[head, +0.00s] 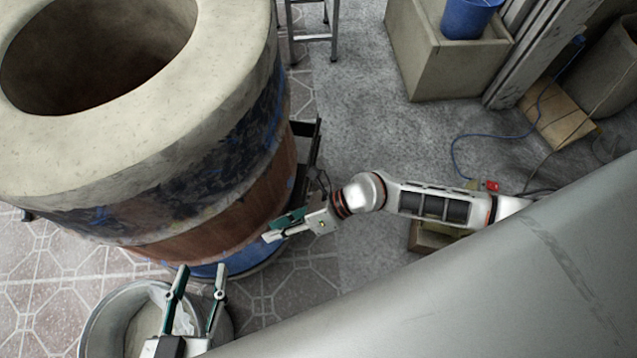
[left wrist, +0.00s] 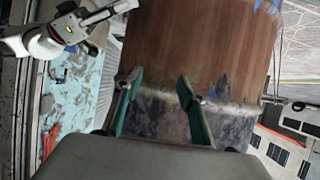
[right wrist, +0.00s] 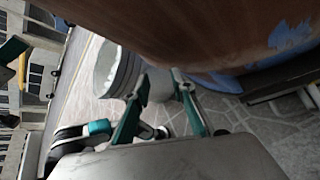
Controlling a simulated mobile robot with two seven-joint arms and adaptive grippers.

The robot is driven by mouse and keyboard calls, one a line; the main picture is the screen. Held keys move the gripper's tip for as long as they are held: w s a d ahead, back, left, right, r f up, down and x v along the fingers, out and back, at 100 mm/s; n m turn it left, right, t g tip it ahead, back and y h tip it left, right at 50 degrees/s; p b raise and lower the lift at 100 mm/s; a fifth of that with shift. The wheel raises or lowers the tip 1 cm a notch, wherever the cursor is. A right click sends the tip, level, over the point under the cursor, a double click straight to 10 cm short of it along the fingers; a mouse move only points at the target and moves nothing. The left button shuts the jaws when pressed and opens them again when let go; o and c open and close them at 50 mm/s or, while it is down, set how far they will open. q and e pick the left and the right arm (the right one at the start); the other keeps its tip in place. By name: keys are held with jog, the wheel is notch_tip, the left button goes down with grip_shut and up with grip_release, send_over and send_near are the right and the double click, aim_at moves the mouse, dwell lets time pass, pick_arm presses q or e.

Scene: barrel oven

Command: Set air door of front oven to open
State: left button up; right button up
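The front oven (head: 215,215) is a large barrel with a thick pale rim, a dark mottled band and a rusty brown band with blue paint patches. Its brown wall also shows in the left wrist view (left wrist: 200,40) and right wrist view (right wrist: 200,30). I cannot make out its air door in any view. My left gripper (head: 202,267) is open and empty, in front of the oven's lower wall; its fingers also show apart (left wrist: 160,78). My right gripper (head: 271,230) is open and empty beside the oven's right side; its fingers also show apart (right wrist: 160,75).
A pale bucket (head: 98,325) with a plastic bag stands on the tiles below my left gripper. A dark metal frame (head: 312,150) stands at the oven's right side. A concrete block (head: 440,65) holds a blue bucket (head: 467,18). Grey floor (head: 370,130) between is clear.

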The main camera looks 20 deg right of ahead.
jog(key=w+d+f+n+h+b, duration=0.1)
jog(key=w+d+f+n+h, duration=0.25)
jog(key=d+f, duration=0.4)
jog(key=w+d+f+n+h, duration=0.3)
jog(key=w+d+f+h, duration=0.15)
jog(key=d, duration=0.55)
jog(key=shift+g+y, duration=0.3)
jog(key=b+x, duration=0.1)
jog(key=x, duration=0.1)
jog(key=b+x, duration=0.1)
jog(key=x, duration=0.1)
jog(key=b+x, duration=0.1)
jog(key=x, duration=0.2)
jog(key=shift+w+d+f, duration=0.2)
jog(key=shift+w+d, duration=0.15)
pick_arm(q)
jog(key=d+n, duration=0.1)
jog(key=d+f+n, duration=0.1)
jog(key=s+d+n, duration=0.1)
jog(key=d, duration=0.1)
jog(key=shift+s+f+h, duration=0.1)
jog(key=shift+f+h, duration=0.05)
jog(key=shift+h, duration=0.25)
pick_arm(e)
jog(key=shift+w, duration=0.15)
jog(key=shift+r, duration=0.1)
grip_shut()
